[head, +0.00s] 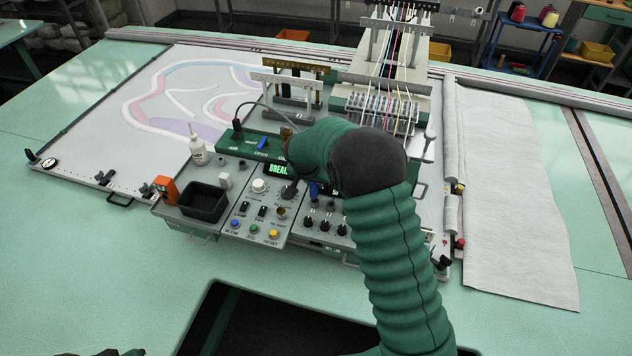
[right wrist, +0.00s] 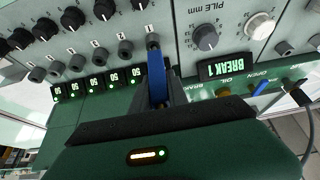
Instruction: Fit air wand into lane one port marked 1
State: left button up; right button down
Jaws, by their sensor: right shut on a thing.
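My right gripper (right wrist: 158,98) is shut on the blue air wand (right wrist: 156,76). In the right wrist view the wand points up the picture, its far end at the small grey lane one port (right wrist: 152,42), beside the mark 1. I cannot tell whether its tip is inside the port or only in front of it. In the head view my right arm hides most of the gripper; a bit of the blue wand (head: 313,190) shows at the panel. A dark piece at the bottom left edge of the head view seems to be my left gripper (head: 122,353), its jaws out of sight.
Other numbered ports (right wrist: 100,54) run in a row beside port one, with black knobs (right wrist: 103,10) and lit counters close by. A display (right wrist: 227,68) reads BREAK 1. A black bin (head: 204,203) and a white bottle (head: 197,148) stand left of the controls.

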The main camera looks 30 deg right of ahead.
jog(key=shift+d, duration=0.15)
jog(key=shift+f+b, duration=0.45)
jog(key=shift+f, duration=0.1)
dwell(0.6)
jog(key=shift+r, duration=0.25)
jog(key=shift+d+f+b, duration=0.1)
jog(key=shift+f+b, duration=0.9)
jog(key=shift+b, duration=0.1)
dwell(0.4)
jog(key=c, duration=1.2)
grip_release()
jog(key=shift+r, duration=0.1)
